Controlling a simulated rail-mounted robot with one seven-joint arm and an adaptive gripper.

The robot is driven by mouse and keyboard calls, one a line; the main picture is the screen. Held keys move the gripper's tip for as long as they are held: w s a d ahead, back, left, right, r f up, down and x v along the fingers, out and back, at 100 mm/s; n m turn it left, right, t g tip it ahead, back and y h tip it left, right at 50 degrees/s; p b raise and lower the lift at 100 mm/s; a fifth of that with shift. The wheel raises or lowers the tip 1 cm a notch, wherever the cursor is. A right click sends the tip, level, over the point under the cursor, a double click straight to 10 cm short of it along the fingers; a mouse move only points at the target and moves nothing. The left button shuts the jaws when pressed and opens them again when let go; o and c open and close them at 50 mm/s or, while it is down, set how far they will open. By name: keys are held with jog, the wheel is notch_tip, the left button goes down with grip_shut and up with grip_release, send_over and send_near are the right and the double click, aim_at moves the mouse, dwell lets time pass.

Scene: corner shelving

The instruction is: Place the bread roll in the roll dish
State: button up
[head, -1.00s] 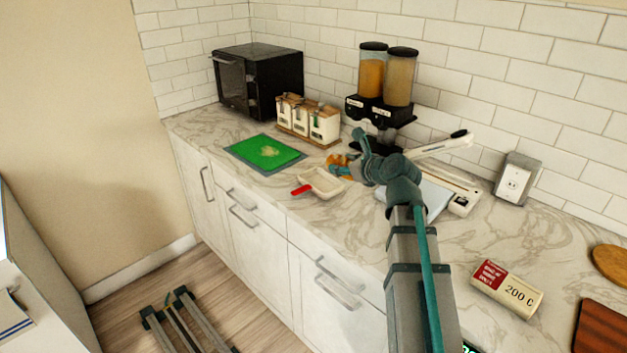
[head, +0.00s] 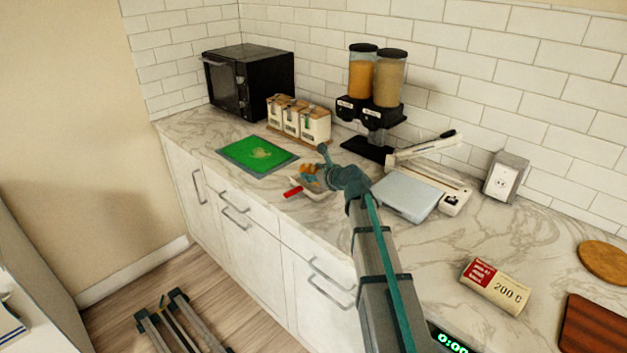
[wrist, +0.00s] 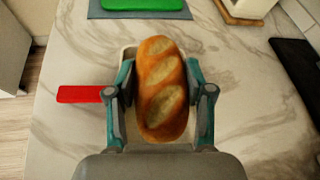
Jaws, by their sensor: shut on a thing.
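The bread roll (wrist: 162,88) is golden brown with pale slashes. My gripper (wrist: 162,92) is shut on it, one finger on each side, in the wrist view. The roll dish (wrist: 128,60), a pale rectangular dish with a red handle (wrist: 80,94), lies behind the roll in the wrist view, its middle hidden by the roll. In the head view my gripper (head: 318,172) holds the roll (head: 309,171) over the dish (head: 315,195). I cannot tell whether the roll touches the dish.
A green board on a grey mat (head: 257,156) lies left of the dish. Wooden-based canisters (head: 300,124) and a cereal dispenser (head: 372,100) stand behind. A grey flat plate (head: 405,197) and a white lever device (head: 440,180) lie to the right. The counter's front edge is close to the dish.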

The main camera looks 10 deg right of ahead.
aim_at(313, 187)
jog(key=shift+f, duration=1.55)
jog(key=shift+f, duration=0.2)
jog(key=shift+f, duration=0.15)
jog(key=o, duration=0.7)
jog(key=shift+s, duration=0.1)
jog(key=shift+o, duration=0.2)
jog(key=shift+f, duration=0.1)
jog(key=shift+r, duration=0.25)
jog(key=v, duration=0.8)
jog(key=b+v, duration=0.1)
jog(key=v, duration=0.3)
jog(key=shift+r, duration=0.25)
